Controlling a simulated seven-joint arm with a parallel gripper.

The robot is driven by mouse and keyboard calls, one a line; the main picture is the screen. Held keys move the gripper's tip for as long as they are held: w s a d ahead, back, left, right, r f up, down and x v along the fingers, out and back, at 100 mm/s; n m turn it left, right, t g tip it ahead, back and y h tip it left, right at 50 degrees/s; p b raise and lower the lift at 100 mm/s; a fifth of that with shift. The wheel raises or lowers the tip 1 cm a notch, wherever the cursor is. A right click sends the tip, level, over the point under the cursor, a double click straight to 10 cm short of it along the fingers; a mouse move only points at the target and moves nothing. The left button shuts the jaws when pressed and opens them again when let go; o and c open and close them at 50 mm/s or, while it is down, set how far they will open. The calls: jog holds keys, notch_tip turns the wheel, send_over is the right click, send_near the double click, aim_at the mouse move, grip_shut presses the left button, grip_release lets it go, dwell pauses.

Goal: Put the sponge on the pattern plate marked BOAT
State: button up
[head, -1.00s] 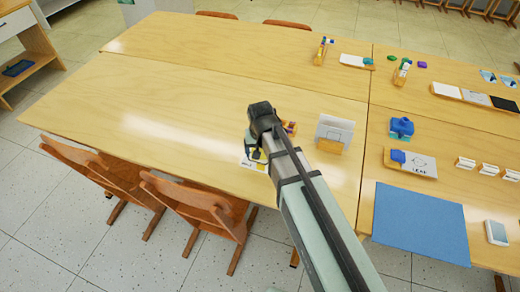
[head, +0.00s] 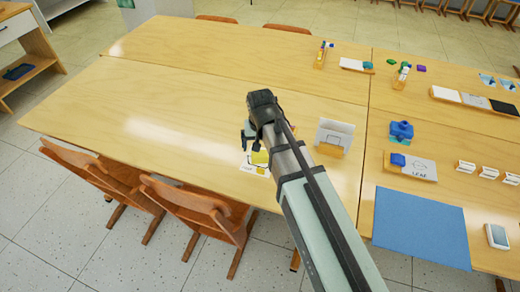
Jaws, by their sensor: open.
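My gripper (head: 250,142) is over the near table, left of the white card holder, with its jaws open; my arm hides part of what is around it. Just below it a white plate or card (head: 248,168) lies on the table with a yellow patch (head: 260,158) on it. Its lettering is too small to read, so I cannot tell whether it says BOAT. A pattern plate marked LEAF (head: 422,170) lies on the right table, with a blue block (head: 397,160) on its left end. I cannot tell for sure which thing is the sponge.
A holder with white cards (head: 334,136) stands right of my gripper. A blue mat (head: 420,226), a blue stamp-like object (head: 401,130) and small white cards (head: 488,172) are on the right table. The near table's left half (head: 150,110) is clear.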

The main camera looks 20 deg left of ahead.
aim_at(260, 157)
jog(key=shift+s+d+r, duration=0.1)
jog(key=shift+s+r, duration=0.1)
jog(key=shift+r, duration=1.25)
jog(key=shift+s+d+r, duration=0.1)
jog(key=shift+s+r, duration=0.1)
jog(key=shift+r, duration=1.25)
